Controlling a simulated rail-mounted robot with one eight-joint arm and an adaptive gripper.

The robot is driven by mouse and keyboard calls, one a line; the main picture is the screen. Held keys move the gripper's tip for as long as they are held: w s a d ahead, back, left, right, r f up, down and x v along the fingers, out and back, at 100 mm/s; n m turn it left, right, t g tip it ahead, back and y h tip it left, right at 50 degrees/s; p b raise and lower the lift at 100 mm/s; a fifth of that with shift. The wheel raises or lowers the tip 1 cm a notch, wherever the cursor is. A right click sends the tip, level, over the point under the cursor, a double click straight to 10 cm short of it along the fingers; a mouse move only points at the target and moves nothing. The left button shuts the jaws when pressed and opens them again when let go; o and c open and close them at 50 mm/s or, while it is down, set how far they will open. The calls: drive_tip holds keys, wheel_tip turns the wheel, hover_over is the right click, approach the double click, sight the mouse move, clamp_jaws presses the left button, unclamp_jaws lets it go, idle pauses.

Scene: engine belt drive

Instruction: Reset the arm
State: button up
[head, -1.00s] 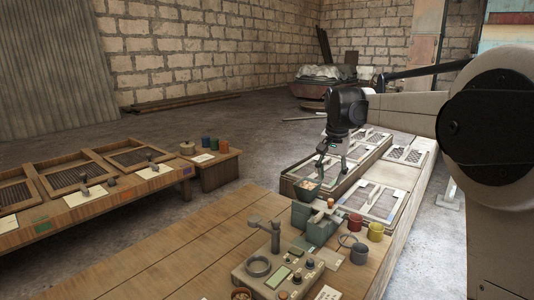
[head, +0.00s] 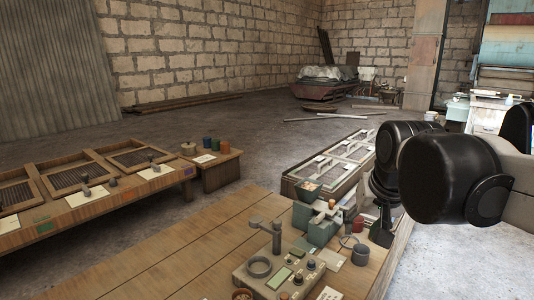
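My arm comes in from the right edge in the head view, with a large black joint in front and a smaller black wrist behind it. My gripper (head: 381,236) hangs from the wrist, pointing down beside the right side of the wooden bench (head: 190,250). It appears as a dark shape, and its fingers cannot be told apart. I see nothing held in it. The arm hides part of the bench's right side and of the framed trays there.
A device with knobs (head: 278,276) and a green block-like fixture (head: 318,222) stand near the gripper. Framed trays (head: 330,160) lie behind them. A second bench (head: 100,205) with framed screens stands left. Open concrete floor (head: 240,140) lies beyond.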

drive_tip(key=s+f+n+t, duration=0.2)
drive_tip(key=s+f, duration=0.6)
drive_tip(key=s, duration=0.5)
drive_tip(key=shift+f, duration=0.35)
drive_tip(key=shift+s, duration=0.1)
